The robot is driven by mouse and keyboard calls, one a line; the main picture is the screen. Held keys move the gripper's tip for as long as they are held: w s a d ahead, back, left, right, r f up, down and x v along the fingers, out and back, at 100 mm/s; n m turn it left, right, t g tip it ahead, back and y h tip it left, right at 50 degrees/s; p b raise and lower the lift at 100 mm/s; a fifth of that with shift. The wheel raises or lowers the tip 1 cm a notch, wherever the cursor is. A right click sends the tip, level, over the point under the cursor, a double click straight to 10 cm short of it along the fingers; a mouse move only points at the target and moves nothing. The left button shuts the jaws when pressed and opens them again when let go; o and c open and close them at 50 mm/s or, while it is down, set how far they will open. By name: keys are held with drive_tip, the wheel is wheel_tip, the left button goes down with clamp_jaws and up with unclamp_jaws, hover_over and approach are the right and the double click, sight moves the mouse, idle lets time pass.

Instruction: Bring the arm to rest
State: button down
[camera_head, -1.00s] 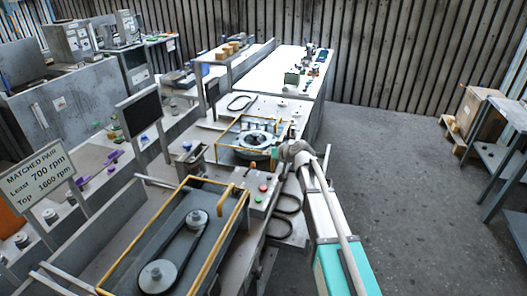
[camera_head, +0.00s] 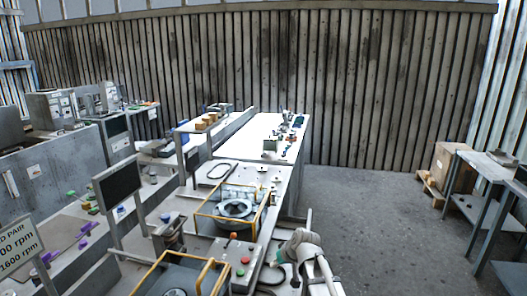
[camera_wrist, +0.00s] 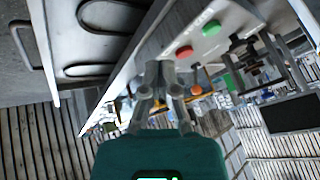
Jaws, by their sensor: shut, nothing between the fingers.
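My arm (camera_head: 303,250) enters from the bottom of the head view, beside the right edge of the workbench. Its grey wrist end is near the control box with the buttons. My gripper (camera_wrist: 160,72) shows in the wrist view with its grey fingers together and nothing held. In the head view the fingers cannot be made out. The wrist view is tilted, with the bench edge running diagonally past the fingers. The red button (camera_wrist: 184,52) and green button (camera_wrist: 211,29) lie just beyond the fingertips in that picture; I cannot tell the gap.
The blower housing (camera_head: 236,209) sits inside a yellow frame on the bench. A control box (camera_head: 231,262) stands in front of it. A dark screen (camera_head: 119,184) is at left. Grey floor (camera_head: 385,235) is clear to the right, up to a shelf rack (camera_head: 489,165) and a carton (camera_head: 450,165).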

drive_tip(key=s+d+f+m+g+h, duration=0.1)
drive_tip(key=s+d+m+g+h, duration=0.1)
drive_tip(key=s+d, duration=0.4)
drive_tip(key=s+d+f+m+g+h, duration=0.1)
drive_tip(key=s+d+f+g+h, duration=0.1)
drive_tip(key=s+d, duration=0.5)
drive_tip(key=s+h, duration=0.1)
drive_tip(key=s, duration=0.4)
drive_tip(key=shift+f+m, duration=0.15)
drive_tip(key=shift+m, duration=0.25)
